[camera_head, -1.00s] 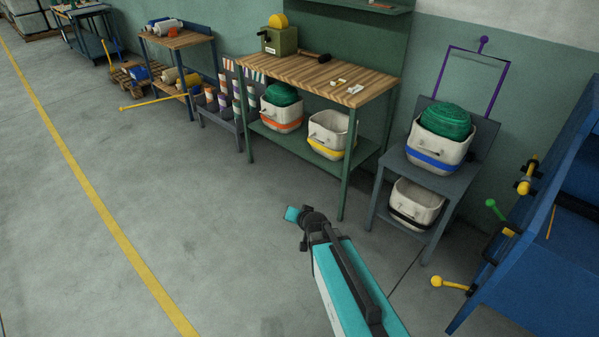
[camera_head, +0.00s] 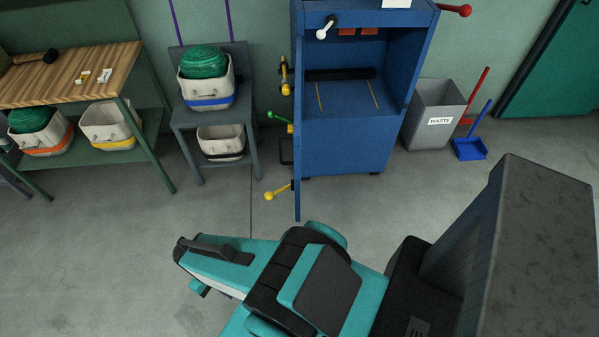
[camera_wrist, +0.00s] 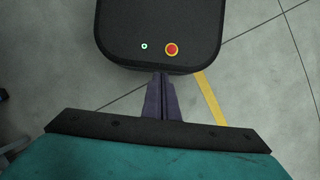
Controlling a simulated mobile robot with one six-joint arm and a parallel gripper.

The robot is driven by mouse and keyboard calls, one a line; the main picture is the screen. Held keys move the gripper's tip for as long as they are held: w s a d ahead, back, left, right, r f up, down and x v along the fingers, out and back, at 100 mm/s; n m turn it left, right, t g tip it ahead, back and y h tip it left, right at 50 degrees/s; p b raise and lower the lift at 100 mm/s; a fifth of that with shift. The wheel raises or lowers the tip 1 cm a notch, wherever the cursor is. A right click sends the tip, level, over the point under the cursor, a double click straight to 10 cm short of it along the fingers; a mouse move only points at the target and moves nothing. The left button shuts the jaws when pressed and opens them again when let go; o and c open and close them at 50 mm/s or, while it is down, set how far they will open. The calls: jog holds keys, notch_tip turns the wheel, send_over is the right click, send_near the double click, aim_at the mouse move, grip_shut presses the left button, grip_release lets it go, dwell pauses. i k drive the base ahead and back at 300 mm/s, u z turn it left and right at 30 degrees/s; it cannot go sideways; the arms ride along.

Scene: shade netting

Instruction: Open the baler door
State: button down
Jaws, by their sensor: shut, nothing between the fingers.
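The blue baler (camera_head: 350,140) stands against the wall in the upper middle of the head view. Its front shows an open chamber with a black bar and yellow straps inside. A blue door panel (camera_head: 297,165) stands out from its left side towards me, seen nearly edge-on. Yellow (camera_head: 276,191) and green (camera_head: 279,119) knobbed levers stick out on its left. A white-knobbed handle (camera_head: 325,28) is at the top left. My gripper (camera_wrist: 161,77) is shut and empty in the wrist view, pointing over my own base, away from the baler. The head view does not clearly show its fingers.
A grey waste bin (camera_head: 432,113) and a blue dustpan (camera_head: 470,149) stand right of the baler. A grey stand (camera_head: 183,117) with tubs and a green workbench (camera_head: 160,120) are to its left. The floor between me and the baler is clear.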

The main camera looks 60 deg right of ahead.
aim_at(295, 129)
jog(key=z, duration=0.25)
jog(key=k, duration=1.65)
jog(key=u, duration=0.3)
